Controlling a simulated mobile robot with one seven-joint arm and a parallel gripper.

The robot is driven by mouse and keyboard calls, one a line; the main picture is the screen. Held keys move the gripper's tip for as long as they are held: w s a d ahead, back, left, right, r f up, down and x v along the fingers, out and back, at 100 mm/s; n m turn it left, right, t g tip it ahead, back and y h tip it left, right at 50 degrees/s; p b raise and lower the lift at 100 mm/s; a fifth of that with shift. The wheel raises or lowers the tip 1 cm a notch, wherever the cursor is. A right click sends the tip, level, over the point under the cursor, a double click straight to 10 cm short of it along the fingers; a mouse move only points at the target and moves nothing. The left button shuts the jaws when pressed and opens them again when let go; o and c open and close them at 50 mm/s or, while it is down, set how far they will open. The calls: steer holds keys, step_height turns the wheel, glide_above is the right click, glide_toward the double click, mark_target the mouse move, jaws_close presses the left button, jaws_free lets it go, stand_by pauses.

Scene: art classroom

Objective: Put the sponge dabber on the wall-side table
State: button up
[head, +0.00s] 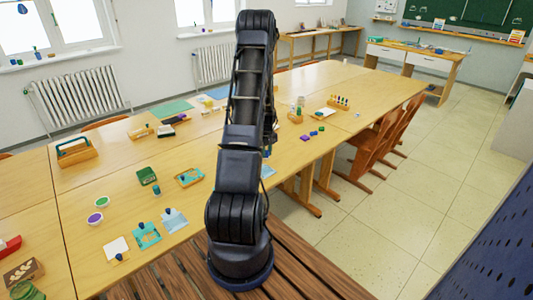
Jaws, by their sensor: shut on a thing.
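My arm rises through the middle of the head view and hides part of the big table behind it. My gripper is not visible; the arm's own links cover where its end would show. No sponge dabber can be singled out for certain.
The big wooden table (330,85) fills the middle, with several trays, bowls and craft items. Brown chairs (372,145) stand along its right side. Open tiled floor (440,165) lies to the right. A desk with white drawers (388,53) stands under the green chalkboard (465,20).

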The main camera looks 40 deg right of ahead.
steer(key=o, duration=0.9)
steer(key=shift+o, duration=0.2)
step_height(320, 180, up, 12)
steer(key=a+r+t+h, duration=0.1)
steer(key=a+r+t, duration=0.1)
steer(key=a+r, duration=2.4)
steer(key=s+a+r+n+t, duration=0.1)
steer(key=s+a+r, duration=0.1)
steer(key=s+a, duration=0.7)
steer(key=s+a+r+t+y, duration=0.1)
steer(key=s+a+r, duration=0.2)
steer(key=s+a, duration=0.7)
steer(key=a, duration=0.4)
steer(key=shift+s+a+r+n+t, duration=0.2)
steer(key=shift+a+n+t, duration=0.1)
steer(key=shift+n, duration=0.1)
